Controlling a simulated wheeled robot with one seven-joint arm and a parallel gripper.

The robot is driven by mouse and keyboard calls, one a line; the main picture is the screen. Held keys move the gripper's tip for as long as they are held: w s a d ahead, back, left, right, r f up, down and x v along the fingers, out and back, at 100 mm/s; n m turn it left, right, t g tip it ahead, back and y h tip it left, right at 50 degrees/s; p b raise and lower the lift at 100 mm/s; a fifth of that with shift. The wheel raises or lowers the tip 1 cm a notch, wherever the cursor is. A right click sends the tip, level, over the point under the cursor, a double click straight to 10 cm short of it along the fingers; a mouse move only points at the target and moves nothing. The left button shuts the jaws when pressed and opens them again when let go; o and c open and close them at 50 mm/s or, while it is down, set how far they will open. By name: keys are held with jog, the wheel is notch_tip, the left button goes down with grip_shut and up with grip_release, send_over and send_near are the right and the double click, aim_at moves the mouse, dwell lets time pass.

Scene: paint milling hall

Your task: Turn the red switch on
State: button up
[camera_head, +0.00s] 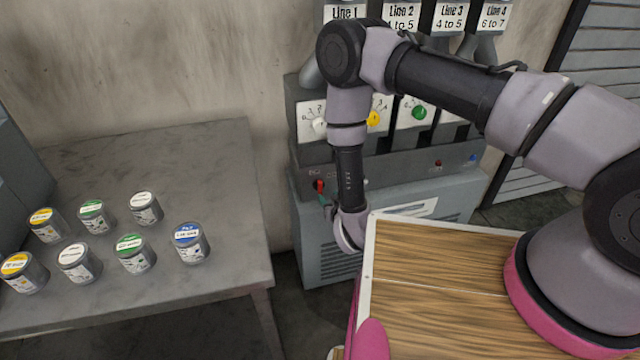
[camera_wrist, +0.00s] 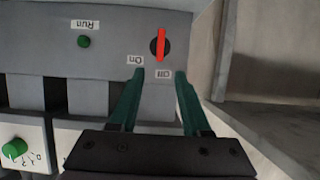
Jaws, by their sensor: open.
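The red switch (camera_head: 318,185) is on the left of the grey machine's lower panel in the head view. In the wrist view, where the labels appear upside down, its red handle (camera_wrist: 161,45) stands upright on a dark round base. The lower end of the handle points at the Off label (camera_wrist: 164,72); the On label (camera_wrist: 135,60) is to its left. My gripper (camera_wrist: 159,74) is open and empty, its green fingertips just below the switch in the wrist view, one to each side. In the head view my wrist hides most of the gripper.
A green button (camera_wrist: 84,42) under a Run label is beside the switch. A row of dials, including a yellow dial (camera_head: 373,118) and a green dial (camera_head: 419,112), is above the panel. A grey table (camera_head: 190,160) with several paint cans stands left, its right part clear.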

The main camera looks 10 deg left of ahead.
aim_at(321, 186)
jog(key=x, duration=1)
jog(key=shift+d, duration=0.1)
grip_shut()
